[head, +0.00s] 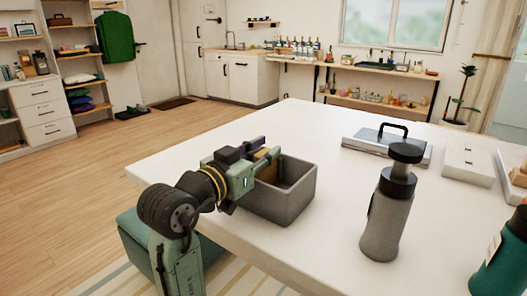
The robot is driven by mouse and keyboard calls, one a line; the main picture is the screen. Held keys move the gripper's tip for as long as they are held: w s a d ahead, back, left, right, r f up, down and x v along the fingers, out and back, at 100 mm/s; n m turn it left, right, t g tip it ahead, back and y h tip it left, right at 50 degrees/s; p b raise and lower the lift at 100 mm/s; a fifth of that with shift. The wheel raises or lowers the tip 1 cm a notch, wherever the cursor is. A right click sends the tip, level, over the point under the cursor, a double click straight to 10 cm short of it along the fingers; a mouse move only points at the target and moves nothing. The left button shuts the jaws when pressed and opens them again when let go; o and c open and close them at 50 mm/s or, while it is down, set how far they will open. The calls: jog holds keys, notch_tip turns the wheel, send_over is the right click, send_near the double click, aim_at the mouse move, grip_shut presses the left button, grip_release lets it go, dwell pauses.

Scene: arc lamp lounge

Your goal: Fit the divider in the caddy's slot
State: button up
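The caddy is a grey open-topped box (287,206) near the left edge of the white table. My gripper (268,162) reaches over its left rim from the left side. A tan, flat piece (263,167), perhaps the divider, shows between the gripper's parts, above or inside the back left of the caddy. My gripper and the caddy walls hide most of it. I cannot tell whether the fingers are shut on it or how it sits against the slot. The slot itself is hidden; the caddy's right part looks empty.
On the white table (240,245), a grey bottle with a black top (385,225) stands to the right of the caddy. A teal bottle (502,262) is at the right edge. A flat case with a black handle (386,146) lies behind. A teal ottoman (150,250) stands below left.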

jog(key=o, duration=0.3)
jog(key=v, duration=1.2)
